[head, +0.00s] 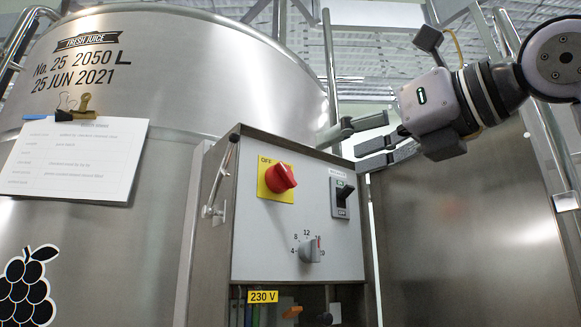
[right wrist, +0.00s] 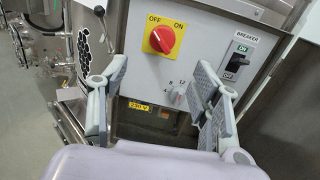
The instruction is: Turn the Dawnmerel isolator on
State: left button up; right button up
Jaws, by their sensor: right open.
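A red rotary switch (head: 280,178) on a yellow plate sits at the upper left of the grey control panel (head: 262,240). In the right wrist view the red switch (right wrist: 162,40) has OFF at its upper left and ON at its upper right; I cannot tell surely which one its handle points to. No Dawnmerel name is readable. My right gripper (head: 340,152) is open and empty, at the panel's upper right. In the right wrist view its open fingers (right wrist: 162,70) stand left and right of the view to the switch, with nothing between them. My left gripper is not in view.
A black breaker lever (head: 345,192) is right of the red switch. A grey numbered dial (head: 310,251) sits below, above a 230 V label (head: 263,296). A door handle (head: 218,180) projects at the panel's left. A steel vat (head: 170,70) with a hanging paper (head: 75,158) stands left.

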jog(key=p, duration=0.2)
send_near(290, 175)
jog(key=x, duration=0.4)
jog(key=shift+r, duration=0.1)
jog(key=p+x, duration=0.2)
jog(key=x, duration=0.3)
jog(key=shift+a, duration=0.1)
jog(key=shift+w+a, duration=0.3)
jog(key=shift+w, duration=0.1)
jog(key=c, duration=1.2)
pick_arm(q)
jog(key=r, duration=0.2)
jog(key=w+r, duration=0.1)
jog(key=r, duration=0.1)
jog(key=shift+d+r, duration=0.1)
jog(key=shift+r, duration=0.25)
pick_arm(e)
jog(key=shift+o, duration=0.2)
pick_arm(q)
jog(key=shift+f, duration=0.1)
